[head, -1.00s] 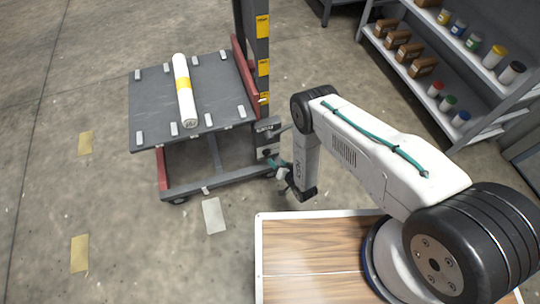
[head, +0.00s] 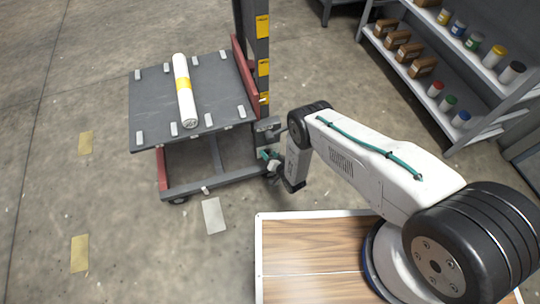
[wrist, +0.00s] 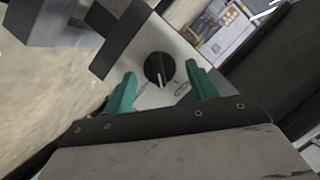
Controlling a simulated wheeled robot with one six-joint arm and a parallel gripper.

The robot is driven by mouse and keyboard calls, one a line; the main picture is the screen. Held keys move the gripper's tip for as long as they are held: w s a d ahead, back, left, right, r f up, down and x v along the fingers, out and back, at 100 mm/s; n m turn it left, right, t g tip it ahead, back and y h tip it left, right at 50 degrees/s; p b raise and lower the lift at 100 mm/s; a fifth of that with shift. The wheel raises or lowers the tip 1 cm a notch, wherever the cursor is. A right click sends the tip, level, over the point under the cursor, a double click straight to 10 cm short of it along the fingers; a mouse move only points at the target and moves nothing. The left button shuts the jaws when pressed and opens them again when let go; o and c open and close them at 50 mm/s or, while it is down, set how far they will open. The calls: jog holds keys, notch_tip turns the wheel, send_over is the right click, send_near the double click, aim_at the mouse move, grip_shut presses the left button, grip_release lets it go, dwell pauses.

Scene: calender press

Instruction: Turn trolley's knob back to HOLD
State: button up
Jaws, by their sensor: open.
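The trolley (head: 205,80) stands at the left of the head view with a white roll (head: 186,90) with a yellow band on its grey deck. Its black knob (wrist: 158,68) shows in the wrist view on a pale panel (wrist: 180,45), with a white line pointing down toward my gripper. Marks beside the knob are too small to read. My gripper (wrist: 160,92) has its two green fingers apart, one on each side below the knob, with nothing between them. In the head view my gripper (head: 268,158) is small at the trolley's near right post, and the knob is hidden there.
A shelf rack (head: 480,60) with boxes and several jars stands at the right. A wood-topped surface (head: 310,245) lies in front under my arm.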

jog(key=c, duration=1)
jog(key=shift+a+r+n+h, duration=0.1)
jog(key=shift+n+h, duration=0.3)
jog(key=shift+n, duration=0.15)
jog(key=shift+a+r+n+h, duration=0.1)
jog(key=shift+n+h, duration=0.3)
jog(key=shift+n, duration=0.15)
jog(key=shift+s+a+n+h, duration=0.15)
jog(key=shift+a+n+h, duration=0.05)
jog(key=shift+n+h, duration=0.95)
jog(key=shift+n+t, duration=0.3)
jog(key=shift+n, duration=0.05)
jog(key=o, duration=1)
jog(key=shift+y, duration=0.25)
